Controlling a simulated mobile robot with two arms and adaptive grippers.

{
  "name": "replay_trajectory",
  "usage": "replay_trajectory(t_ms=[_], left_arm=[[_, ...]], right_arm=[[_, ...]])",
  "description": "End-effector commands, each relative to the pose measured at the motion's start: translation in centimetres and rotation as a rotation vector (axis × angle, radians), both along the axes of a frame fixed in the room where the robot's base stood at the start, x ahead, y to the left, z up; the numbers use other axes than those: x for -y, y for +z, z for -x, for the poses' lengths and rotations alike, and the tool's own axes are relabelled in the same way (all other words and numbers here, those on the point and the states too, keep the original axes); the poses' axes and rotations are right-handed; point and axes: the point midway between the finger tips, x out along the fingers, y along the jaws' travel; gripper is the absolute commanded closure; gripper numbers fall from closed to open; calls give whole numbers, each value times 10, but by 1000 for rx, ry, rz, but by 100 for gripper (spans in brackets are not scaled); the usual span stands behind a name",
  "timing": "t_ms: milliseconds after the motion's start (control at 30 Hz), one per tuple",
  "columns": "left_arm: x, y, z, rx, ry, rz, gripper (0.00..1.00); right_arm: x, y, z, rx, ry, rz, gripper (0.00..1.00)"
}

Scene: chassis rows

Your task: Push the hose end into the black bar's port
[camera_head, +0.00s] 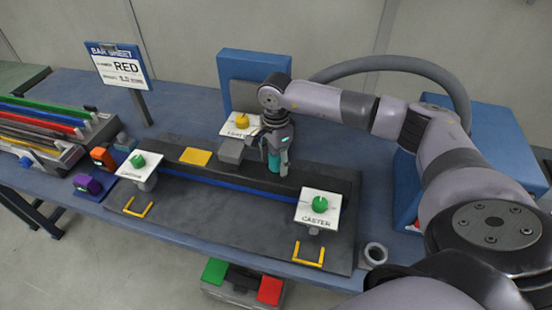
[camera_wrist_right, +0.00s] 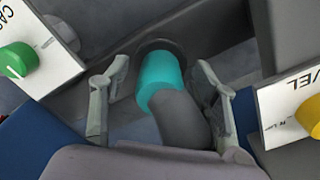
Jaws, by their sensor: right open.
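The hose end, a teal collar (camera_wrist_right: 160,76) on a grey hose (camera_wrist_right: 182,118), stands between the fingers of my right gripper (camera_wrist_right: 160,85) in the wrist view. The gripper is open, with a gap on each side of the hose. The collar's far end meets the dark round port (camera_wrist_right: 150,44); I cannot tell how deep it sits. In the head view my right gripper (camera_head: 277,163) points down at the black bar (camera_head: 325,182), and a bit of the teal collar (camera_head: 272,162) shows there. The gripper hides the port in that view. My left gripper is not in view.
Green-knob panels stand at the chassis's left (camera_head: 133,167) and right (camera_head: 318,212); a yellow-knob panel (camera_head: 236,126) stands behind. A grey block (camera_head: 231,151) sits left of the gripper. Yellow handles (camera_head: 308,256) line the front. A rack of coloured bars (camera_head: 45,125) lies far left.

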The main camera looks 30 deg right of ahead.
Motion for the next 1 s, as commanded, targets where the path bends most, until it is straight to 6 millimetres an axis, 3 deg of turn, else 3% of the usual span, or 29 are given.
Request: replay_trajectory(t_ms=[167, 600, 800, 1000], left_arm=[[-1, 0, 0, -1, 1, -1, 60], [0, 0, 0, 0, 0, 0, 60], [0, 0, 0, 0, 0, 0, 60], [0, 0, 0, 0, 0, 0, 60]], right_arm=[[0, 14, -1, 4, 0, -1, 45], [0, 100, -1, 3, 0, 0, 45], [0, 118, 0, 2, 0, 0, 45], [0, 120, 0, 0, 0, 0, 45]])
